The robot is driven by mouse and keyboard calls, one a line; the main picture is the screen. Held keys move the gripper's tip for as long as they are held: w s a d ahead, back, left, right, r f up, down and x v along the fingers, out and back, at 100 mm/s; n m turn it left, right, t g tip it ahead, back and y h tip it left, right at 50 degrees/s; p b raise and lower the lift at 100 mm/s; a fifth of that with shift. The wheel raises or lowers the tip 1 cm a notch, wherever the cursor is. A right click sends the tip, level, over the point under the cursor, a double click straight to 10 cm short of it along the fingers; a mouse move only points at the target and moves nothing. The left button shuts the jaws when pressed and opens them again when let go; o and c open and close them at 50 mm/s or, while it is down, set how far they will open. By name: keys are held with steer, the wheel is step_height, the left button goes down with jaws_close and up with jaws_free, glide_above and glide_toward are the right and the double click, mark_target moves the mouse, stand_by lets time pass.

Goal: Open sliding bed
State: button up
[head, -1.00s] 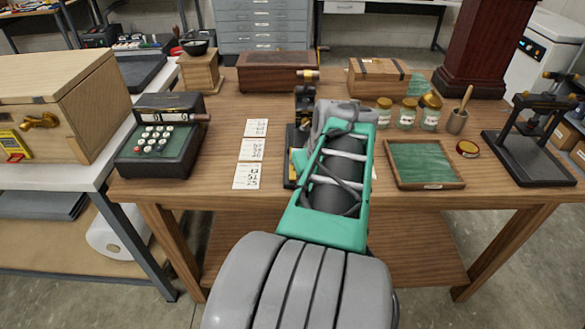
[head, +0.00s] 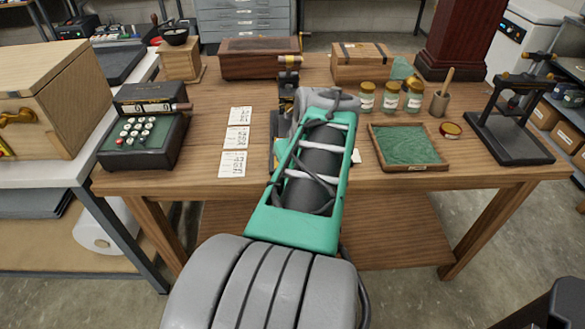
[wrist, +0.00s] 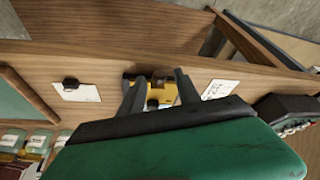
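A dark device with brass-coloured parts (head: 289,77) stands on the wooden bench, mostly hidden behind my arm in the head view. The wrist view shows a yellow, brass-like part with dark fittings (wrist: 160,92) low on the bench near its front edge. I cannot tell for certain which part is the sliding bed. My gripper (wrist: 160,78) has its two dark fingers apart, one on each side of the yellow part. I see no clear grip on it. My gripper's fingers are hidden in the head view.
Left of my arm are number cards (head: 237,138) and a keyed machine (head: 144,128). Right are a green-lined tray (head: 408,146), jars (head: 390,97) and a black press (head: 510,118). A small dark object sits on a white card (wrist: 75,90).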

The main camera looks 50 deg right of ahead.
steer(key=p+v, duration=0.1)
steer(key=v, duration=0.6)
steer(key=shift+r, duration=0.2)
steer(key=shift+a, duration=0.1)
